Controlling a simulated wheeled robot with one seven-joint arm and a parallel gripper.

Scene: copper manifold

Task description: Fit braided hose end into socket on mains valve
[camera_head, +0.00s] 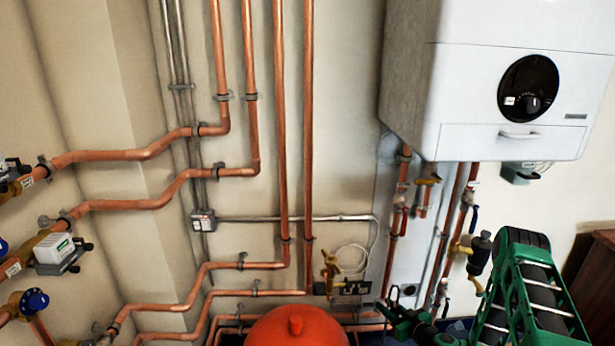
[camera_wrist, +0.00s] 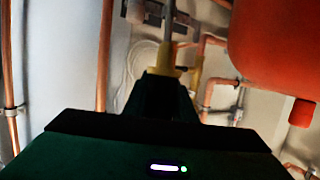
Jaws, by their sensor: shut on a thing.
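My gripper (camera_wrist: 167,82) is shut on a brass-yellow hose end (camera_wrist: 166,58) in the wrist view. The grey hose (camera_wrist: 168,18) runs from that end to the top edge of the picture. A brass valve (camera_head: 330,268) on the wall, left of and above my gripper, may be the mains valve. Brass fittings (camera_wrist: 195,72) show just behind the hose end in the wrist view. I cannot make out the socket or whether the hose end touches it.
A red vessel (camera_head: 295,328) stands left of my gripper and fills the upper right of the wrist view (camera_wrist: 270,45). Copper pipes (camera_head: 308,130) run along the wall. A white boiler (camera_head: 480,75) hangs above right. A thin white cable (camera_head: 352,262) loops beside the brass valve.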

